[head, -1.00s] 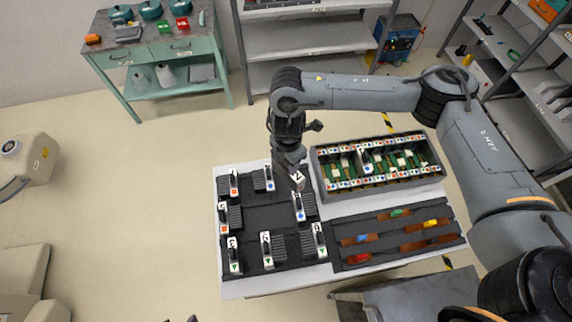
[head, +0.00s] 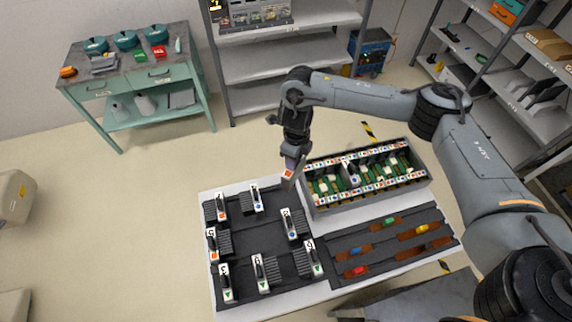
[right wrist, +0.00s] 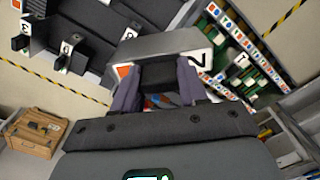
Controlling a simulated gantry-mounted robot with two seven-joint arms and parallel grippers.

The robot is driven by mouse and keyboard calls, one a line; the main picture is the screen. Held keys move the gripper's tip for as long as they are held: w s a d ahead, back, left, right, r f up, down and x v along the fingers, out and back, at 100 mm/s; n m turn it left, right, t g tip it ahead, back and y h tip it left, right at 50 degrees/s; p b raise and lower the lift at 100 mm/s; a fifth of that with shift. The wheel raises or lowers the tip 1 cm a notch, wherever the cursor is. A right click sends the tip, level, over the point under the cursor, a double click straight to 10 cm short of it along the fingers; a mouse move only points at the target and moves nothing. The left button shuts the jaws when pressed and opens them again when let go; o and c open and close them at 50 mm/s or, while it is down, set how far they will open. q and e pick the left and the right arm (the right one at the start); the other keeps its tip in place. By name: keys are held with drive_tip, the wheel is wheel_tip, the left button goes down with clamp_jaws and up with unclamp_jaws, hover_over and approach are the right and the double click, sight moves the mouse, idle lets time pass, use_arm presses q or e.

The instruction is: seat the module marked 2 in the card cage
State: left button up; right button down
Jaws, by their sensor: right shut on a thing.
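My right gripper (head: 290,158) is shut on the module marked 2 (head: 288,173), a block with an orange mark on its white end. It is held in the air by the left end of the card cage (head: 372,198). In the right wrist view the grey module (right wrist: 165,45) lies across between the fingers (right wrist: 160,82), with a black 2 and an orange square on its edge. The cage is a long grey box with coloured marks along both rails and green boards inside. One module (head: 349,175) stands in its middle. My left gripper is not in view.
A dark tray (head: 245,243) left of the cage holds several numbered modules. A dark panel (head: 385,256) in front of the cage has brown slots with coloured pieces. A green workbench (head: 135,75) and shelves (head: 290,60) stand behind; the floor between is clear.

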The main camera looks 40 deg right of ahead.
drive_tip(key=s+d+f+n+b, duration=0.1)
drive_tip(key=s+d+f+n, duration=0.1)
drive_tip(key=d, duration=0.4)
drive_tip(key=s+d+f+n+b, duration=0.1)
drive_tip(key=d+n, duration=0.3)
drive_tip(key=d, duration=0.3)
drive_tip(key=s+d+f+n+b, duration=0.1)
drive_tip(key=s+d+f+n, duration=0.1)
drive_tip(key=d, duration=0.4)
drive_tip(key=shift+s+d+f+n, duration=0.25)
drive_tip(key=shift+s+f+n, duration=0.1)
drive_tip(key=shift+n, duration=0.05)
drive_tip(key=shift+f, duration=0.25)
wheel_tip(320, 180, down, 14)
drive_tip(key=b, duration=1.1)
drive_tip(key=shift+f, duration=0.2)
drive_tip(key=shift+f+b, duration=0.15)
drive_tip(key=shift+b, duration=0.25)
